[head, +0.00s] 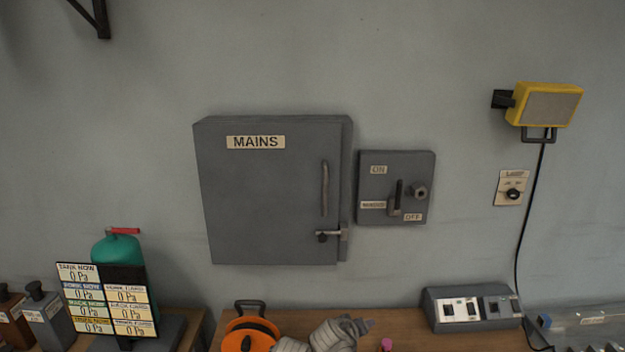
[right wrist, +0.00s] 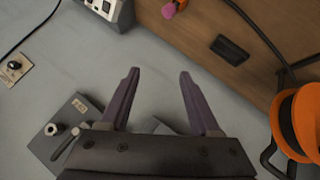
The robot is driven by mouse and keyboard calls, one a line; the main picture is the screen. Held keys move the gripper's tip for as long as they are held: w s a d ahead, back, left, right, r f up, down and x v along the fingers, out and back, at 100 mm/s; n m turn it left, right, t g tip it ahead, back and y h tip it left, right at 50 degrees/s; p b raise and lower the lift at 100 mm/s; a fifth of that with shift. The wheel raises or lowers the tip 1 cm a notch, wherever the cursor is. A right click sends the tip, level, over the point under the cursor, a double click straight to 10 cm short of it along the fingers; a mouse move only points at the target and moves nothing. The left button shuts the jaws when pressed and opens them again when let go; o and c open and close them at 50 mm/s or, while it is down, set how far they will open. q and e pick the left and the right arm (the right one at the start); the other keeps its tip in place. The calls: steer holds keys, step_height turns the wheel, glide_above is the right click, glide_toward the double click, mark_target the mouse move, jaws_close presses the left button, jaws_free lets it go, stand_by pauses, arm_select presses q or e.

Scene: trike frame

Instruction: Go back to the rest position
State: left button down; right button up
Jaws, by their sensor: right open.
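My right gripper (right wrist: 158,74) shows in the right wrist view with its two dark purple fingers spread well apart. Nothing is between the fingers. It is apart from the wall and the bench behind it. In the head view a pale grey jointed shape at the bottom middle looks like part of my right arm, cut off by the lower edge. My left gripper is in neither view.
The grey MAINS cabinet (head: 265,205) is closed on the wall beside the ON/OFF switch box (head: 425,172). An orange reel (head: 232,342) and a switch panel (head: 470,309) are on the wooden bench (head: 400,330). A yellow lamp (head: 550,105) juts out at right.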

steer(key=s+a+f+g+y, duration=0.2)
steer(key=s+a+f+g, duration=0.1)
steer(key=s, duration=0.6)
steer(key=s+a+f+n+g+y, duration=0.1)
steer(key=s+f+g, duration=0.4)
steer(key=s, duration=0.5)
steer(key=shift+s+a+f+g+y, duration=0.3)
steer(key=shift+a+g+y, duration=0.2)
steer(key=shift+a, duration=0.65)
steer(key=shift+w, duration=0.1)
